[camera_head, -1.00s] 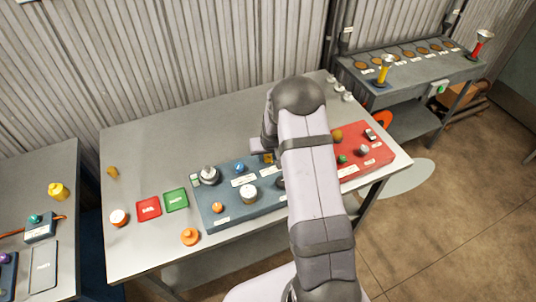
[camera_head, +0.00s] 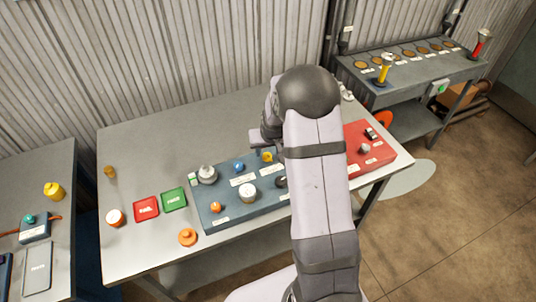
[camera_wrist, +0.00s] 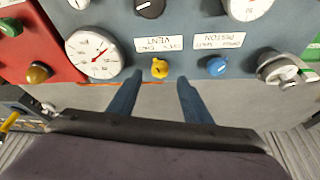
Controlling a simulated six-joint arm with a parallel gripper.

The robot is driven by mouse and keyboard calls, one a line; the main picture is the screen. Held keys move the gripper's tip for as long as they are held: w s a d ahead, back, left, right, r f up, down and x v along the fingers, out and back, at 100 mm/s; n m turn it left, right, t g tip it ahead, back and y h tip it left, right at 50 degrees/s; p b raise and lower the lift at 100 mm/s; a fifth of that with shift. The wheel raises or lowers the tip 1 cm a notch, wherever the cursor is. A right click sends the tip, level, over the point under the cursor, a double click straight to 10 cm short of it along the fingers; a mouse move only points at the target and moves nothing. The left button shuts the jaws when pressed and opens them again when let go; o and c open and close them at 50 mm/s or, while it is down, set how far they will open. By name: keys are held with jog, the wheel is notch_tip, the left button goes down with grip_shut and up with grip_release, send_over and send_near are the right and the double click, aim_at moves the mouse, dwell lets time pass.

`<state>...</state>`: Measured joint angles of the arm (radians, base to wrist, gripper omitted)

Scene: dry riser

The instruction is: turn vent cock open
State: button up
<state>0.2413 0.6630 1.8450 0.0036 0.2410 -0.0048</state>
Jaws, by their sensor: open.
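The vent cock is a small yellow knob (camera_wrist: 159,68) beside an upside-down VENT label (camera_wrist: 158,44) in the wrist view. It sits on the blue-grey panel (camera_wrist: 200,16), and also shows at the panel's back edge in the head view (camera_head: 267,156). My gripper (camera_wrist: 160,79) is open and empty. Its two blue fingers lie left and right of the yellow knob in the wrist picture, with the knob near the level of their tips. Contact is not visible. In the head view my arm hides part of the panel.
A blue knob (camera_wrist: 216,66) and a white gauge (camera_wrist: 95,54) flank the vent cock. A red panel (camera_head: 366,155) adjoins at right in the head view. Red (camera_head: 146,209) and green (camera_head: 174,200) trays lie left of the blue panel.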

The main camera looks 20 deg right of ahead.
jog(key=shift+v, duration=1.05)
jog(key=shift+f+b, duration=0.15)
jog(key=shift+b, duration=0.3)
jog(key=d+f+b, duration=0.1)
jog(key=b, duration=0.2)
jog(key=w+d+n+b, duration=0.1)
jog(key=b, duration=0.2)
jog(key=shift+f+n+b, duration=0.3)
jog(key=shift+f, duration=0.1)
jog(key=b, duration=0.2)
jog(key=n+y+b, duration=0.1)
jog(key=b, duration=0.2)
jog(key=shift+w+d+f+n, duration=0.1)
jog(key=shift+d+f+n, duration=0.05)
jog(key=shift+d+n, duration=0.2)
jog(key=shift+n+b, duration=0.45)
jog(key=shift+b, duration=0.55)
jog(key=shift+s+a+r+n+y+b, duration=0.1)
jog(key=shift+s+r+n+y+b, duration=0.1)
jog(key=shift+r+n+y+b, duration=0.8)
jog(key=shift+s+a+r+n+h+b, duration=0.15)
jog(key=shift+n+b, duration=0.45)
jog(key=shift+b, duration=0.95)
